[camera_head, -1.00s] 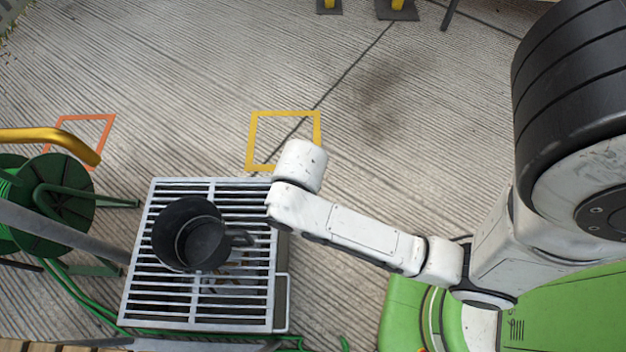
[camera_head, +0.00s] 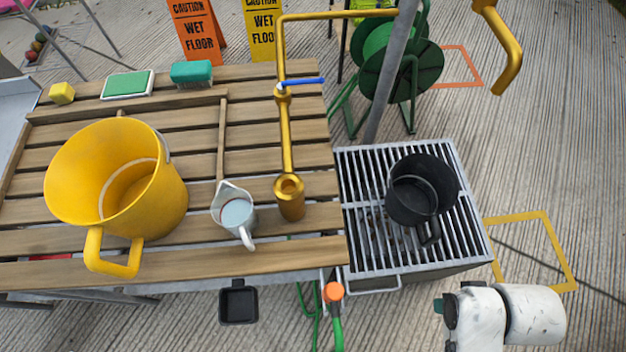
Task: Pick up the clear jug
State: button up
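The clear jug (camera_head: 235,212) stands upright on the slatted wooden table (camera_head: 265,160), near its front edge. It is small, with a pale grey-blue inside, a spout at the back left and a whitish handle toward the front. It stands between a large yellow pot and a brass tap. Part of my white arm shows at the lower right, well away from the jug. My gripper's fingers do not show.
The yellow pot (camera_head: 170,195) is left of the jug; the brass tap (camera_head: 291,200) rises close on its right. A dark pot (camera_head: 445,182) sits on the metal grate (camera_head: 365,200). Sponges lie at the back. A black pan (camera_head: 238,306) hangs below the front edge.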

aim_at(233, 209)
jog(key=k+u, duration=0.1)
jog(key=u, duration=0.3)
jog(key=k+j+u, duration=0.1)
jog(key=u, duration=0.3)
